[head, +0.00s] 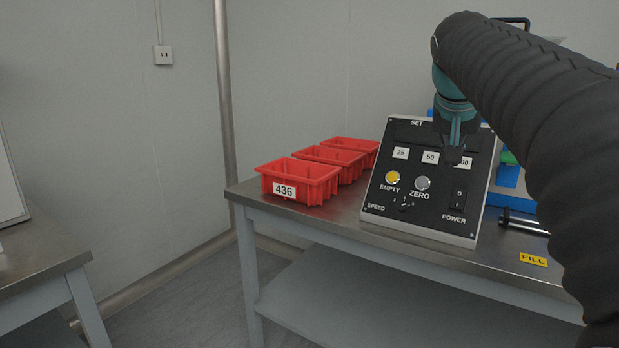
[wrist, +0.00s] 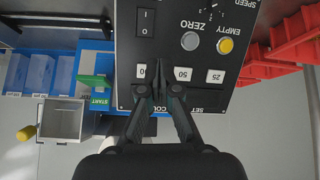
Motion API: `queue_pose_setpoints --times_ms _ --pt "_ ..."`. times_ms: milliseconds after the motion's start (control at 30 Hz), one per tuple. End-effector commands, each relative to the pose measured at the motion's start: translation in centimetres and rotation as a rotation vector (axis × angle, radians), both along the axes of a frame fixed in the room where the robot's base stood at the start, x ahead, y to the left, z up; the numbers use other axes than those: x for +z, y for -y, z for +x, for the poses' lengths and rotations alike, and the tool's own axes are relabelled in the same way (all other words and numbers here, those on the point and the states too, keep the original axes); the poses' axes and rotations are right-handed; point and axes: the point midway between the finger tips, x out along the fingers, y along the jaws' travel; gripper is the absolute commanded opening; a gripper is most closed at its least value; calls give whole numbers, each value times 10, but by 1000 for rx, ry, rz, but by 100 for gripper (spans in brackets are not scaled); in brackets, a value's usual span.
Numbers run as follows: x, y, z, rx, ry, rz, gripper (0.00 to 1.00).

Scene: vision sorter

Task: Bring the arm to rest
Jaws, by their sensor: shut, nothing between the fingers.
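My gripper (head: 457,141) hangs in front of the upper right part of the black control panel (head: 440,226), over the "100" label. In the wrist view, my gripper (wrist: 158,95) is shut and empty, with its fingertips at the row of number labels. I cannot tell whether they touch the panel. My arm, in a black ribbed sleeve, fills the right side of the head view. The panel has a yellow EMPTY button (head: 393,177), a grey ZERO button (head: 422,183) and a POWER switch (head: 459,197).
Three red bins (head: 300,185) stand in a row left of the panel on a metal table (head: 240,190). A blue machine with a green START part (wrist: 97,82) is beside the panel. Another table (head: 40,265) stands at the far left, with open floor between.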

Motion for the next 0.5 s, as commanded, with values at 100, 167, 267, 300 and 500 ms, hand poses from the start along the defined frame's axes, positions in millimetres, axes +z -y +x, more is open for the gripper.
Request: queue_pose_setpoints --times_ms 100,167,267,300,500 --pt "-36 -10 -9 65 -44 3 0" --pt "-56 -17 -17 102 -64 7 0" --pt "-91 -31 -38 166 -97 16 0" --pt "-105 -37 -48 191 -108 22 0" --pt "-175 -70 -112 300 -153 50 0"
